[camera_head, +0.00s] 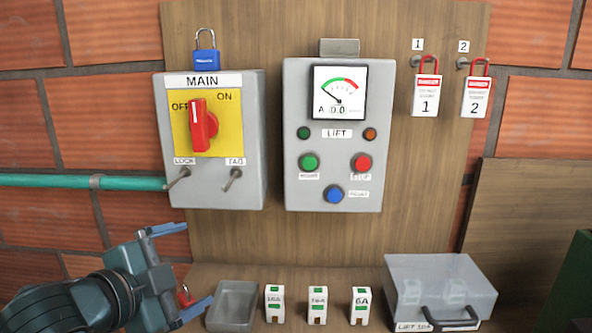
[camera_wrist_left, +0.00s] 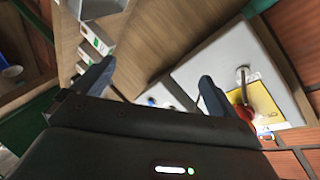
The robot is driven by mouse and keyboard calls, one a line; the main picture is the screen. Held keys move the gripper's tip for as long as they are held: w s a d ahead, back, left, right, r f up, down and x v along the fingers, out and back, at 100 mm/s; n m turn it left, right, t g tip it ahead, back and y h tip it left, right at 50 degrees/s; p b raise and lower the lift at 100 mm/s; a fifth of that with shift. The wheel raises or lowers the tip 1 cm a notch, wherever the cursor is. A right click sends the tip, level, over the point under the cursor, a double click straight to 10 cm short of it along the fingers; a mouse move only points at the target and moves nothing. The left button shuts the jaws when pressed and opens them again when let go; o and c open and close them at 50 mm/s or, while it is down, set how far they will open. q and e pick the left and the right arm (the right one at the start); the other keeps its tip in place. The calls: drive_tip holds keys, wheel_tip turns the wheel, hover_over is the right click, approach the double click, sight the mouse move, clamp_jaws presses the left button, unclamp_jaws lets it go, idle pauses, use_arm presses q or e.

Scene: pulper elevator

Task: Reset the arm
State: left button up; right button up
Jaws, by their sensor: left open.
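My left gripper (camera_head: 198,264) is open and empty, at the lower left in front of the board. Its fingers point right, below the MAIN box (camera_head: 252,140) and left of the grey tray (camera_head: 234,303). In the left wrist view the open left gripper (camera_wrist_left: 154,82) has nothing between its two fingers. The MAIN box's red rotary handle (camera_head: 203,126) points up towards the OFF side on a yellow plate. My right gripper is in neither view.
The LIFT panel (camera_head: 296,90) has a gauge and coloured buttons. Tags (camera_head: 426,95) hang upper right. Breakers (camera_head: 317,304) and a clear lidded box (camera_head: 440,275) stand on the shelf. A small red item (camera_head: 185,297) is beside the gripper.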

use_arm(q)
drive_tip(key=s+a+f+n+g+y, duration=0.25)
drive_tip(key=s+f+n+g, duration=0.35)
drive_tip(key=s+f, duration=0.65)
drive_tip(key=s+a+f+n+g+y, duration=0.3)
drive_tip(key=s+f+n, duration=0.6)
drive_tip(key=f, duration=0.7)
drive_tip(key=w+d+f+m+t+h, duration=0.1)
drive_tip(key=w+d+f+t+h, duration=0.2)
drive_tip(key=w+d+f+t, duration=0.2)
drive_tip(key=shift+d+f+m+t, duration=0.3)
drive_tip(key=shift+d+f+t, duration=0.2)
drive_tip(key=shift+d+f, duration=0.9)
drive_tip(key=shift+a+f, duration=0.2)
